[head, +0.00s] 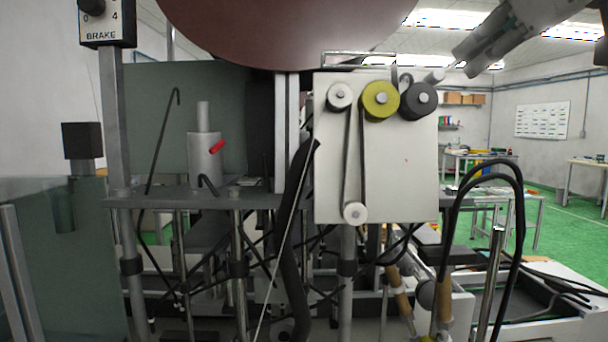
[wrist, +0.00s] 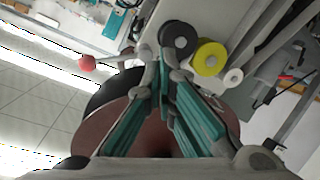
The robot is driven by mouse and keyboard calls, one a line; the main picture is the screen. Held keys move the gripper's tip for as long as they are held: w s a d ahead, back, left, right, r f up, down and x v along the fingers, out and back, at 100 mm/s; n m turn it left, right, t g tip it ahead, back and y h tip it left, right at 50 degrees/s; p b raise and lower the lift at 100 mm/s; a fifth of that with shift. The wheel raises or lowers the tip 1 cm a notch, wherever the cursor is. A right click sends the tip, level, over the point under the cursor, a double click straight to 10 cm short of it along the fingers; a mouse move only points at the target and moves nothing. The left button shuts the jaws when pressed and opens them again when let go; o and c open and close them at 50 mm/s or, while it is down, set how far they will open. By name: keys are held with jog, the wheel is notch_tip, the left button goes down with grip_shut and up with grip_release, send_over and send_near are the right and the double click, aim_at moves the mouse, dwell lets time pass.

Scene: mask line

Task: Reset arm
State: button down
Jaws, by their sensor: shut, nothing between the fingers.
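My gripper (wrist: 163,70) shows in the wrist view with its teal-padded fingers drawn together at the tips. Nothing is held between them. The fingertips appear close to the black roller (wrist: 178,38) in that view, but I cannot tell whether they touch it. In the head view, my arm (head: 510,35) reaches in from the upper right toward the top right corner of the white machine panel (head: 383,170). The gripper's fingertips are hard to make out there.
The panel carries a white roller (head: 340,96), a yellow roller (head: 380,101) and a dark roller (head: 418,100). A large reddish-brown round body (head: 285,30) hangs above. A red knob (wrist: 86,63) shows in the wrist view. Open green floor (head: 570,225) lies at the right.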

jog(key=s+a+f+m+g+p, duration=0.1)
jog(key=s+f+m+g+p, duration=0.1)
jog(key=s+f, duration=0.5)
jog(key=s+a+f+m+g+h+p, duration=0.1)
jog(key=s+f+m+g+p, duration=0.1)
jog(key=s+f, duration=0.5)
jog(key=s+a+f+m+g+p, duration=0.1)
jog(key=s+f+m+g+p, duration=0.2)
jog(key=f, duration=1.3)
jog(key=s+g+p, duration=0.1)
jog(key=s+g, duration=0.2)
jog(key=s, duration=0.1)
jog(key=shift+a+h, duration=0.15)
jog(key=shift+h, duration=0.25)
jog(key=shift+s, duration=0.1)
